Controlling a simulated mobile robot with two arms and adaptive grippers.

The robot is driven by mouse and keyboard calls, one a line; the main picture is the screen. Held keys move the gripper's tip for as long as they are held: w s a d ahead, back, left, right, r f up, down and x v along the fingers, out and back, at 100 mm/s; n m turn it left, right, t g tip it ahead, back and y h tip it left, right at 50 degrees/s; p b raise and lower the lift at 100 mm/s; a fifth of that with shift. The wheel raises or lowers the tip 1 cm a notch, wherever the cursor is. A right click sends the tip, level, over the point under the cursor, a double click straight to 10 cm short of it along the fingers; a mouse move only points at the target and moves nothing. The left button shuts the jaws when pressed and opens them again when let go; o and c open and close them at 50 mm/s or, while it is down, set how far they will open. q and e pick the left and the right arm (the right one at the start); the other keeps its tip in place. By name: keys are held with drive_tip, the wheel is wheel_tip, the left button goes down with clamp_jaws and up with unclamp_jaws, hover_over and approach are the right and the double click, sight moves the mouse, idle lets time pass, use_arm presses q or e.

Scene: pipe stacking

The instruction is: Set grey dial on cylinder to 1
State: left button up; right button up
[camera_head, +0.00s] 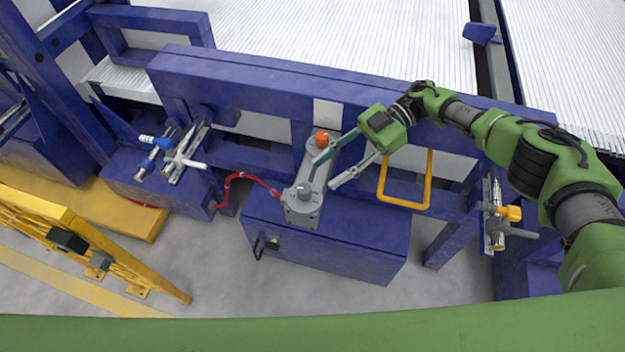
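The dial's marks are too small to read. My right gripper (323,175) reaches in from the right with its two fingers spread and nothing between them. One fingertip overlaps the cylinder's middle in the picture, and the other is just right of the dial. I cannot tell whether either touches. My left gripper is not in view.
A yellow handle (405,202) stands right of the cylinder, below my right gripper. A red hose (243,178) runs to the cylinder's left side. The blue beam (250,75) passes behind. Valve-like fittings sit left (180,158) and right (497,213). A yellow railing (100,250) is at lower left.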

drive_tip(key=shift+v, duration=2.1)
drive_tip(key=shift+r, duration=0.1)
